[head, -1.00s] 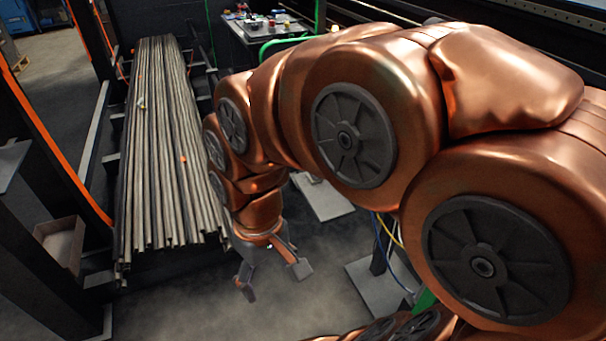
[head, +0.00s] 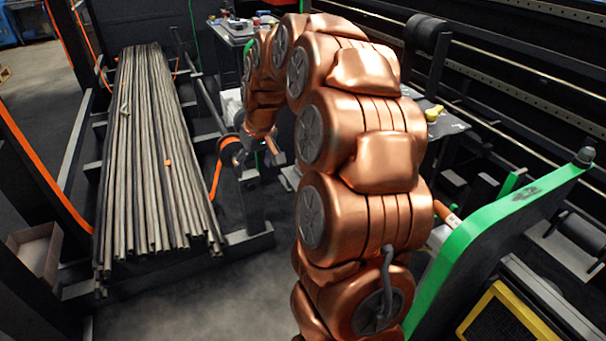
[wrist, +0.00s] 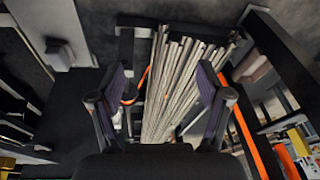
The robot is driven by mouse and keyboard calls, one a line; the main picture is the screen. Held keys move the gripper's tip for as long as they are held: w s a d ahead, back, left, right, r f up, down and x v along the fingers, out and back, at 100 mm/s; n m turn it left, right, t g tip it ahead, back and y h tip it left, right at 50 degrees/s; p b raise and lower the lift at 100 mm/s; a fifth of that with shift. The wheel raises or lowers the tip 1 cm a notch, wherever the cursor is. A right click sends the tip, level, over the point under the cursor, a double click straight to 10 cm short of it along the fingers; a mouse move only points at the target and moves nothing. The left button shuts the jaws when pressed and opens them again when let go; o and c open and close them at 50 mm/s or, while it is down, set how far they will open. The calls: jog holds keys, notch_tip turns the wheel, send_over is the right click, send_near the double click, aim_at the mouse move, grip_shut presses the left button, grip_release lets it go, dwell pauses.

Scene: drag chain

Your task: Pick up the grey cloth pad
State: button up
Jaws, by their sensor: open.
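I cannot pick out a grey cloth pad for certain in either view. My gripper (wrist: 162,78) is open and empty in the wrist view, with one dark finger on each side. Between and beyond the fingers lies a bundle of long pipes (wrist: 175,88), with no cloth visible between the fingers. In the head view my gripper (head: 266,150) is small and partly hidden by my arm, to the right of the pipes (head: 148,160).
A back table (head: 226,27) holds several small items, and a yellow item (head: 434,112) sits on a table at right. An orange strap (head: 217,178) hangs beside the pipes. A green machine frame (head: 470,238) stands at right. An open box (head: 36,250) is at left.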

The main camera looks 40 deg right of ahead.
jog(key=w+d+f+b, duration=0.1)
jog(key=d+f, duration=0.2)
jog(key=d, duration=0.4)
jog(key=w+d+f+m+h+b, duration=0.1)
jog(key=d+f, duration=0.2)
jog(key=d, duration=0.4)
jog(key=w+d+f+m+t+b, duration=0.1)
jog(key=d+f, duration=0.2)
jog(key=d, duration=0.4)
jog(key=shift+w+d+h+b, duration=0.2)
jog(key=shift+w+h+b, duration=0.1)
jog(key=shift+h, duration=0.1)
jog(key=shift+x, duration=1.15)
jog(key=shift+d+p+x, duration=0.2)
jog(key=shift+p+x, duration=0.2)
jog(key=shift+x, duration=0.85)
jog(key=shift+d+p+x, duration=0.15)
jog(key=shift+p+x, duration=0.2)
jog(key=shift+x, duration=0.95)
jog(key=c, duration=1.2)
jog(key=shift+r, duration=0.15)
jog(key=shift+c, duration=0.2)
